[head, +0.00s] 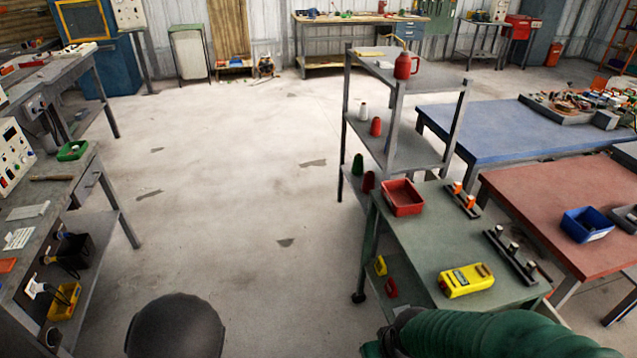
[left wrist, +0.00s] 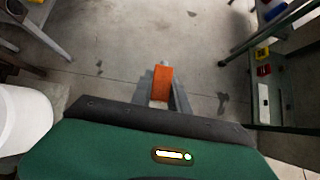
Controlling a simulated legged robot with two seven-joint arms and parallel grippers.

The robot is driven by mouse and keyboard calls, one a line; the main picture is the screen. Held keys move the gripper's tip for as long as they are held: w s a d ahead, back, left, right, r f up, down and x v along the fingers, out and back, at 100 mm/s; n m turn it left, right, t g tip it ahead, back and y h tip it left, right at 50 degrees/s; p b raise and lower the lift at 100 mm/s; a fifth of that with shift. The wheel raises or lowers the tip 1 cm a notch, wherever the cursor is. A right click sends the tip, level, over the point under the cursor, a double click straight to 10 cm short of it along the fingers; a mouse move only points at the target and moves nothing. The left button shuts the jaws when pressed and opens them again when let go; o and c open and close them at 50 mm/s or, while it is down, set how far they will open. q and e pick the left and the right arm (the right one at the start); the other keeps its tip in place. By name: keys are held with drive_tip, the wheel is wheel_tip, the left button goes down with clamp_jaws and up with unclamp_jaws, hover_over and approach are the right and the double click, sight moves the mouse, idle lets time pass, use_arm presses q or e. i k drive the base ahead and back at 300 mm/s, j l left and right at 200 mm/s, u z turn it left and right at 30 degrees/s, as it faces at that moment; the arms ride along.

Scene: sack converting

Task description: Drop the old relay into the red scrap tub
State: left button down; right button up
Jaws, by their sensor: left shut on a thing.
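My left gripper (left wrist: 161,98) is shut on an orange block (left wrist: 162,82) with a pale lower end, which looks like the old relay. It is held over open floor in the left wrist view. The red scrap tub (head: 403,198) stands on the far left corner of the green-grey cart (head: 400,243) in the head view. The tub looks empty and is well apart from the held block. The left gripper does not show in the head view. A green arm crosses the bottom right of that view; the right gripper's fingers are not in view.
On the cart are a yellow meter (head: 466,280), a rail with orange-topped parts (head: 462,197) and a dark rail (head: 510,257). A grey shelf rack (head: 400,150) stands behind the cart. A bench (head: 75,185) lines the left. The middle floor is clear.

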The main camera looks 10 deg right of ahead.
sight(396, 200)
drive_tip(key=i+j+z, duration=0.15)
drive_tip(key=i+z, duration=0.25)
drive_tip(key=i+j+z, duration=0.95)
drive_tip(key=j+z, duration=0.25)
drive_tip(key=i+j+z, duration=0.2)
drive_tip(key=j+z, duration=1.05)
drive_tip(key=j, duration=0.2)
drive_tip(key=i+l, duration=0.25)
